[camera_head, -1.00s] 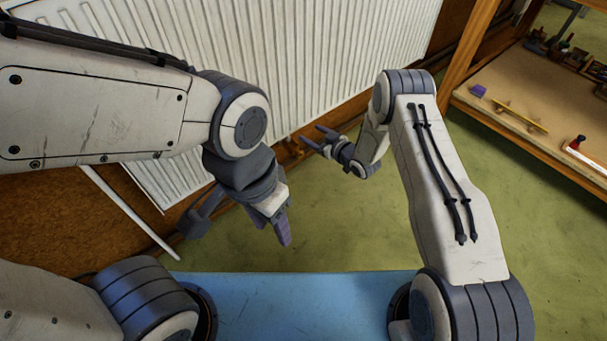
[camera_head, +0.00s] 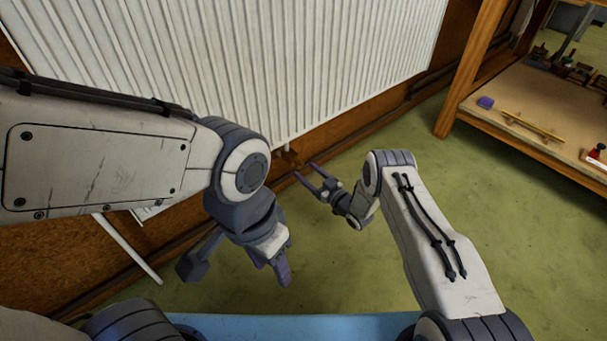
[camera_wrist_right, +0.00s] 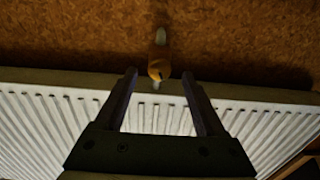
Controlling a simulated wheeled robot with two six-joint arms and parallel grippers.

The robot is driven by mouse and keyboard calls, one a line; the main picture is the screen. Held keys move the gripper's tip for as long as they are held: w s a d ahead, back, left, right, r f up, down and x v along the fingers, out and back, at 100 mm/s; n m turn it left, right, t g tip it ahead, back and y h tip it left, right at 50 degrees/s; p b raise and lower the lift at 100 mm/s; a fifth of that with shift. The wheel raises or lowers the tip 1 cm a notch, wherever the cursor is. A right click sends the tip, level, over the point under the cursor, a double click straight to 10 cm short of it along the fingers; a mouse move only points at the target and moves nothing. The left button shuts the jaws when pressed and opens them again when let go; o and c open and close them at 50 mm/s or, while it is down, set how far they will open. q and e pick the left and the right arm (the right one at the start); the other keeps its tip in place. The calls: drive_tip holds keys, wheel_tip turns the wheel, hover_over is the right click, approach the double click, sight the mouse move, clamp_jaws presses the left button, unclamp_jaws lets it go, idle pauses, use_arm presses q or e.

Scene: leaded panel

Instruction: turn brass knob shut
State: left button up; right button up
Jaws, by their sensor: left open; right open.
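The brass knob (camera_wrist_right: 158,68) shows in the right wrist view as an orange-gold round piece with a dark slot, on a pale stem by the brown wall. It lies ahead, between the tips of my right gripper (camera_wrist_right: 159,76), which is open and empty. In the head view the knob is a small, dim brownish shape (camera_head: 289,157) under the radiator's lower edge. My right gripper (camera_head: 306,171) points at it from the lower right; contact cannot be told. My left gripper (camera_head: 237,268) is open and empty, lower left over the floor.
The white ribbed radiator (camera_head: 330,60) hangs on the brown wall above the knob. A wooden bench (camera_head: 480,112) with small items stands at the right. A white pipe (camera_head: 130,250) slants down at the left. Green floor (camera_head: 350,280) is clear around my right forearm.

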sight(298, 164)
drive_tip(key=shift+b+x, duration=0.4)
drive_tip(key=shift+x, duration=0.85)
clamp_jaws()
